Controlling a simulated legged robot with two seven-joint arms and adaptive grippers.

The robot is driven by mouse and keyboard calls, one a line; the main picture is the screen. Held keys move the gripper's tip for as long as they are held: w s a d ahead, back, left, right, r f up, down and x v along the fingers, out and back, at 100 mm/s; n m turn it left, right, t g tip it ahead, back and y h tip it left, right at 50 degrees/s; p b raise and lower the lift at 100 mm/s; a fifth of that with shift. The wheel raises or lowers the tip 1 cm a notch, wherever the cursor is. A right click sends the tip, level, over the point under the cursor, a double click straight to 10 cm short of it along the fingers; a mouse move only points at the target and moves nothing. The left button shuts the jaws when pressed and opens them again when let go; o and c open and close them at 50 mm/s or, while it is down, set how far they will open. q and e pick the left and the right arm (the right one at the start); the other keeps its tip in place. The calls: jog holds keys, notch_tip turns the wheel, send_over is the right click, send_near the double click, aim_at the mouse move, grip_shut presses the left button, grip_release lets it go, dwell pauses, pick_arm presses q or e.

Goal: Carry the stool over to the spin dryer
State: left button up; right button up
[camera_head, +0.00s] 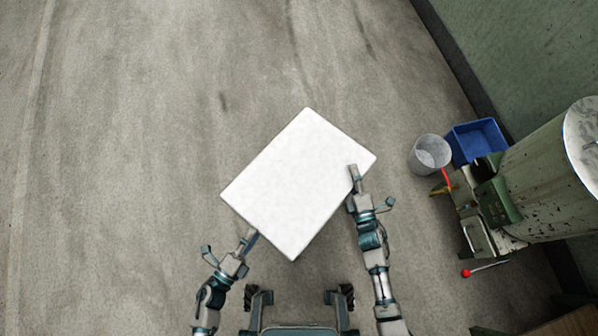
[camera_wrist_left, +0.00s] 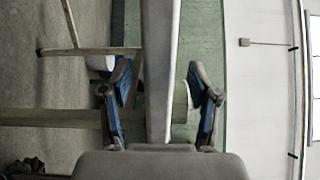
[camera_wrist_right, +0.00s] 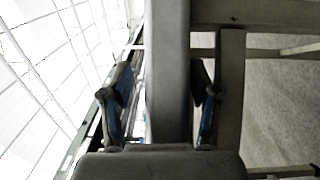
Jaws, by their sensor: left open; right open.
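The stool (camera_head: 298,180) shows from above as a white rectangular top, turned at an angle on the floor. My left gripper (camera_head: 249,237) is at its lower-left edge, and my right gripper (camera_head: 354,174) is at its right edge. In the left wrist view the stool's slab (camera_wrist_left: 160,40) runs between the open, spread fingers, with gaps on both sides. In the right wrist view the slab (camera_wrist_right: 168,60) also lies between open fingers, with frame bars beside it. A green cylindrical machine with a round pale lid (camera_head: 545,170), seemingly the spin dryer, stands at the right.
A grey bucket (camera_head: 430,153) and a blue crate (camera_head: 476,141) stand beside the machine. A green wall (camera_head: 520,50) closes the upper right. The concrete floor (camera_head: 120,130) is clear to the left and above the stool.

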jog(key=shift+s+f, duration=0.1)
jog(key=shift+s, duration=0.2)
pick_arm(q)
jog(key=v, duration=0.5)
jog(key=shift+s, duration=0.1)
pick_arm(e)
jog(key=v, duration=1.1)
jog(key=shift+s+d, duration=0.15)
